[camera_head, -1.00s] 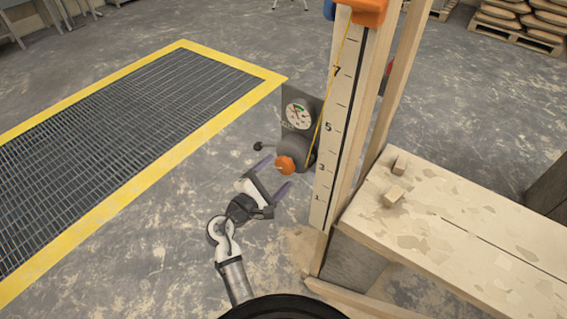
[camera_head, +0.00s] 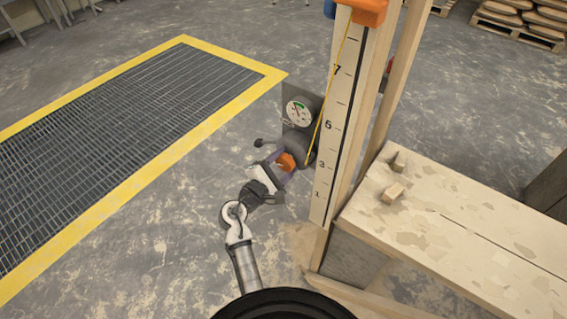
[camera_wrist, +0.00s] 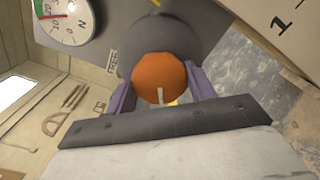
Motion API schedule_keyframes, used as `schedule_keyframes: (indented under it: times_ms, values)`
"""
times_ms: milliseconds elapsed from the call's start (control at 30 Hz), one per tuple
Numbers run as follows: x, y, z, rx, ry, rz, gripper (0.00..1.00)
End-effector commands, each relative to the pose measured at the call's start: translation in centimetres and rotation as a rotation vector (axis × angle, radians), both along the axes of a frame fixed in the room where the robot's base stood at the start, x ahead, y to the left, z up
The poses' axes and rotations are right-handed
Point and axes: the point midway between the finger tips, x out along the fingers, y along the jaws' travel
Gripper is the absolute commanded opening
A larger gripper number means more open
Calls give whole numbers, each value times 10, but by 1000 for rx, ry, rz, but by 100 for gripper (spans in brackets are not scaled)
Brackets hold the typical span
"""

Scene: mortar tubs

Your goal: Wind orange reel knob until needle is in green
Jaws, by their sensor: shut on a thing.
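The orange reel knob (camera_head: 286,161) is on the front of a dark round reel (camera_head: 300,142) beside the numbered post. My gripper (camera_head: 281,165) is shut on the knob, with one purple finger on each side of it, as the wrist view also shows around the knob (camera_wrist: 158,76). A pale mark shows on the knob's face. The gauge (camera_head: 299,111) sits above the reel, white with a green arc. In the wrist view the gauge (camera_wrist: 65,18) is cut off by the top edge; I cannot tell for sure where its needle stands.
A yellow cord (camera_head: 325,110) runs from the reel up the numbered post (camera_head: 340,125) to an orange block (camera_head: 364,10). A dark lever (camera_head: 266,143) sticks out left of the reel. A plank bench (camera_head: 455,225) stands at right. Floor at left is open around a yellow-edged grate (camera_head: 275,75).

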Motion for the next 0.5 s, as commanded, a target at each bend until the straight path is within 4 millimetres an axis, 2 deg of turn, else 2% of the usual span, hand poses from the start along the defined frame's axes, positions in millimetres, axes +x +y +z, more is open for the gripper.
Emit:
schedule_keyframes:
  times_ms: [133,500]
  values:
    - [0,0,-3,42,-30,-1,31]
    - [0,1,-2,325,-235,0,31]
